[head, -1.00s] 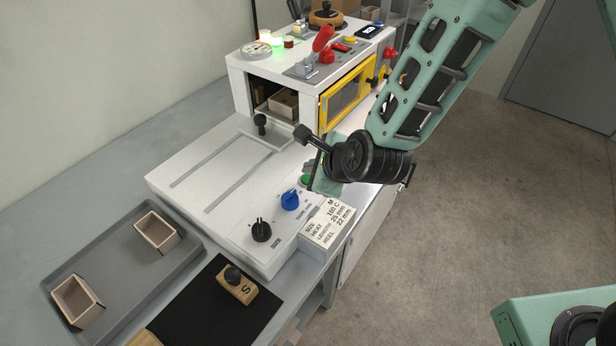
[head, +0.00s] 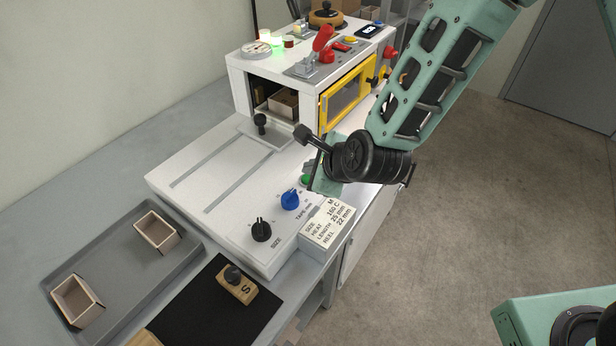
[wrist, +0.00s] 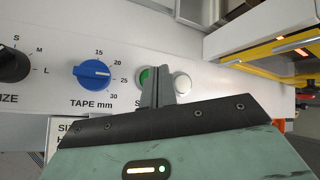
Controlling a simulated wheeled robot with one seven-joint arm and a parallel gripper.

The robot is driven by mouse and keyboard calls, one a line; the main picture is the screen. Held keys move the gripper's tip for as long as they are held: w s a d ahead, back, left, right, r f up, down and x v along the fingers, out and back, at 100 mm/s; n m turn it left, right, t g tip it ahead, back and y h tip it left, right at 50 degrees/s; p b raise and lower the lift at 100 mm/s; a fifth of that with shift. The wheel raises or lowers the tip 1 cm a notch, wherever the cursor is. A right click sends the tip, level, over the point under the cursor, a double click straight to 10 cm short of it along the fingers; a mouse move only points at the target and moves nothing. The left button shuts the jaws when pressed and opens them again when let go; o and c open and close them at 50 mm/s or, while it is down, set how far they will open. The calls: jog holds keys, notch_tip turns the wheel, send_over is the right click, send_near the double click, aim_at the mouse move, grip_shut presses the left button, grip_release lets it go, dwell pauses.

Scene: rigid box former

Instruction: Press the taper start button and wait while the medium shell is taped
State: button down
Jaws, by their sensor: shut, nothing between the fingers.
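The green start button (head: 305,180) is on the white taper's front panel, right of the blue tape knob (head: 290,199). In the wrist view the green button (wrist: 144,77) is partly covered by the fingers of my gripper (wrist: 158,82). My gripper is shut and empty, with its fingertips at the button; whether they touch it I cannot tell. A round white lamp or button (wrist: 182,85) sits just right of the fingers. An open cardboard shell (head: 284,103) sits inside the white machine's opening (head: 264,88); I cannot tell its size.
A grey tray (head: 103,262) with two open shells stands front left. A black mat (head: 215,300) holds a wooden block marked S (head: 238,284). The black size knob (head: 261,231) and a settings card (head: 327,222) are close by. A yellow-framed door (head: 348,93) stands behind.

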jog(key=shift+f+b, duration=0.3)
jog(key=shift+f, duration=0.05)
jog(key=shift+f+b, duration=0.4)
jog(key=shift+f, duration=0.05)
dwell(0.5)
dwell(0.4)
jog(key=shift+r+p, duration=0.6)
jog(key=shift+r, duration=0.25)
notch_tip(320, 180, up, 5)
jog(key=p, duration=0.4)
dwell(0.6)
